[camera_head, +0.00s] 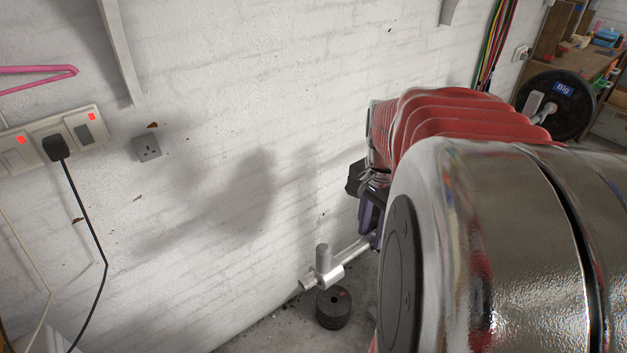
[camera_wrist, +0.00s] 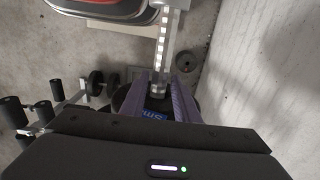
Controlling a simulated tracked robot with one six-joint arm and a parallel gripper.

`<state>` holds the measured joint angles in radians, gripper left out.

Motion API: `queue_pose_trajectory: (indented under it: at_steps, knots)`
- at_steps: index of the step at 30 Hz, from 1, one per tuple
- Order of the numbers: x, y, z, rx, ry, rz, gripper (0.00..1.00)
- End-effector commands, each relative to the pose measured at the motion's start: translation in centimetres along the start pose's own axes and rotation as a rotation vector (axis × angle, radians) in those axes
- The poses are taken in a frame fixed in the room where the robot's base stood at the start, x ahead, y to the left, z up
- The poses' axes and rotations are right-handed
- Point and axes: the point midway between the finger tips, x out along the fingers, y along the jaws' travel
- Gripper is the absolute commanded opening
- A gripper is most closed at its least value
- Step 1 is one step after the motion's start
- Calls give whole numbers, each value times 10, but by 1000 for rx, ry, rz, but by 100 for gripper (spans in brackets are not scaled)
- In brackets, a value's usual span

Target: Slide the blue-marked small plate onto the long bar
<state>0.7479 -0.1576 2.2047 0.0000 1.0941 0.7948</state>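My gripper (camera_wrist: 161,78) points down with its purple fingers spaced around a dark piece of the blue-marked small plate (camera_wrist: 153,116). The plate is black, with a blue label partly hidden under the gripper body, and its edges show on both sides of the fingers. In the head view my gripper (camera_head: 371,216) is mostly hidden by my arm. A silver bar (camera_head: 352,253) with an upright stub near its end runs behind the gripper. Whether the plate is on the bar is hidden. A black plate with a blue "Big" label (camera_head: 563,90) stands far right.
A stack of dark plates with a red mark (camera_head: 333,308) sits on the floor below the bar end. The white brick wall (camera_head: 230,120) is close.

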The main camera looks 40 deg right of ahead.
Motion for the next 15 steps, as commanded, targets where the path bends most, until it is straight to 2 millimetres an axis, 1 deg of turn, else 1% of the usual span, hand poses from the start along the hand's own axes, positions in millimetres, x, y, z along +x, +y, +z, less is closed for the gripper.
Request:
queue_pose_trajectory:
  at_steps: [15]
  knots:
    - [-37,0,0,0,1,-1,28]
